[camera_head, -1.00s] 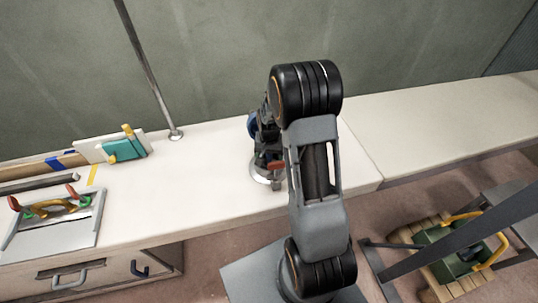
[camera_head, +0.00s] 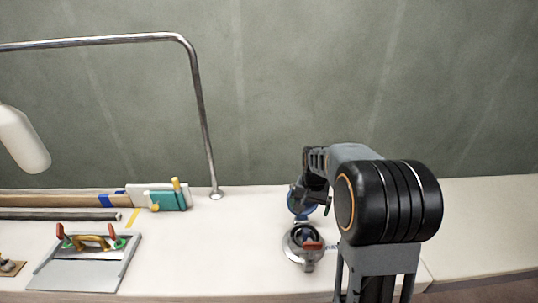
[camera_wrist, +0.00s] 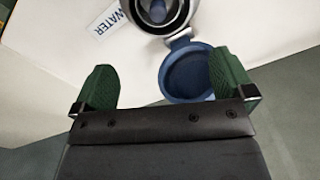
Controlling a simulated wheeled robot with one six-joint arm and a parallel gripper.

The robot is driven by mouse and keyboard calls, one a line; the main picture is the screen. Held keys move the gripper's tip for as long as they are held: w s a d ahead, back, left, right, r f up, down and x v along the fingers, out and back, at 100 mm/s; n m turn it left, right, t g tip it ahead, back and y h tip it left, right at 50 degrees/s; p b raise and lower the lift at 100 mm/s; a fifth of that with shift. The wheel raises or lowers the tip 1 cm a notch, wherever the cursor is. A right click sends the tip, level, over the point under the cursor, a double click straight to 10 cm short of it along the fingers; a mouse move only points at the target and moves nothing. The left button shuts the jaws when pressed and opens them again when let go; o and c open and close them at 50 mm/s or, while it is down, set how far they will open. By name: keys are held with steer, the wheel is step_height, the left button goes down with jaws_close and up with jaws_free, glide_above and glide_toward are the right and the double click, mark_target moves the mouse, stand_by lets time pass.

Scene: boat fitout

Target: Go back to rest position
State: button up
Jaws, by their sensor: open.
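In the wrist view, my gripper (camera_wrist: 160,84) is open, with its two green ribbed fingertips apart and nothing held between them. Beyond them is a round water fitting (camera_wrist: 188,22) with a metal rim and a blue part inside. Its round blue cap (camera_wrist: 187,72) stands open at the near side of the rim, apparently joined there. In the head view, the fitting (camera_head: 290,250) sits on the white counter below my wrist. The blue cap (camera_head: 297,202) shows behind it. My fingertips are not clear in the head view.
A white label reading WATER (camera_wrist: 113,20) lies beside the fitting. On the counter (camera_head: 230,255) at left are a grey plate with clamps (camera_head: 75,272), a teal block (camera_head: 165,201) and long strips. A bent metal pipe (camera_head: 200,110) rises behind. The counter's right part is clear.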

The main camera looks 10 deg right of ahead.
steer(key=s+a+r+n+t+p, duration=0.1)
steer(key=s+a+r+n, duration=0.2)
steer(key=s, duration=0.5)
steer(key=s+a+r+n+t+p, duration=0.1)
steer(key=s+a+r+n+t, duration=0.1)
steer(key=s+a+r+n, duration=0.2)
steer(key=s+a+r, duration=0.2)
steer(key=s, duration=0.2)
steer(key=shift+a, duration=0.4)
steer(key=shift+r, duration=0.1)
